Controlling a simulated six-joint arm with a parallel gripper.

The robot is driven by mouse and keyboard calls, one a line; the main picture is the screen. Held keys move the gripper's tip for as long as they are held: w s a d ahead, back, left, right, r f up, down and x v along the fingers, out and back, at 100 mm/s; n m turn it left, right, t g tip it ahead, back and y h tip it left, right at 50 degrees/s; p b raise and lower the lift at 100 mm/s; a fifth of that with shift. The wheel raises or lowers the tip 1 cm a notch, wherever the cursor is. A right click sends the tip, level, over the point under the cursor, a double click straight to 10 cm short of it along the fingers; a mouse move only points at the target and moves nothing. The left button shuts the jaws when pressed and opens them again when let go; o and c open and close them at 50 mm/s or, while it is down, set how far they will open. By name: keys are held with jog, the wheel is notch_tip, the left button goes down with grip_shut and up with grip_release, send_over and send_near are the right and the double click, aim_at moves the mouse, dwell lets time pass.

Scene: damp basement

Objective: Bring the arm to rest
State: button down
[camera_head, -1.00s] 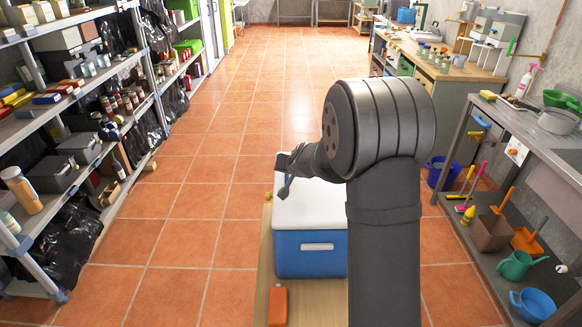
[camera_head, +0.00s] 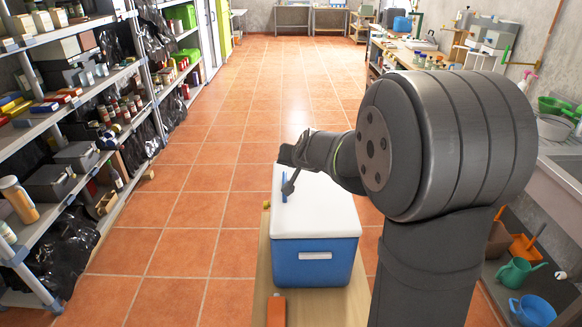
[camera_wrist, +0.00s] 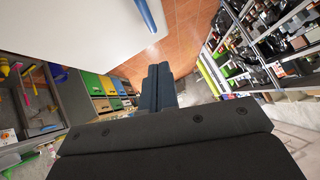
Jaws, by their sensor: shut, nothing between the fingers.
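My arm rises at the right of the head view and bends left over the cooler. My gripper (camera_head: 289,186) is above the left part of the cooler's white lid, shut and empty. In the wrist view my gripper's dark fingers (camera_wrist: 160,85) are together with nothing between them. The cooler (camera_head: 315,262) has a blue body and a white lid, which looks closed. A blue handle (camera_head: 283,182) shows beside my gripper; it is also in the wrist view (camera_wrist: 146,14). I cannot tell the exact gap between gripper and lid.
The cooler stands on a wooden top (camera_head: 263,270) with an orange object (camera_head: 276,308) in front. Loaded shelves (camera_head: 75,110) line the left. A sink bench (camera_head: 565,170) and workbench (camera_head: 420,62) are at right, with a teal watering can (camera_head: 517,271) below. The tiled floor is clear.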

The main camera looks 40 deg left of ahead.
jog(key=shift+v, duration=1.05)
jog(key=shift+a, duration=0.1)
send_near(284, 179)
jog(key=w+a, duration=0.2)
jog(key=f, duration=0.1)
jog(key=a+f, duration=0.1)
jog(key=shift+w+a+f, duration=0.1)
jog(key=shift+a+f, duration=0.05)
jog(key=shift+f, duration=0.15)
jog(key=shift+a+f, duration=0.1)
jog(key=shift+f, duration=0.55)
jog(key=shift+r, duration=0.1)
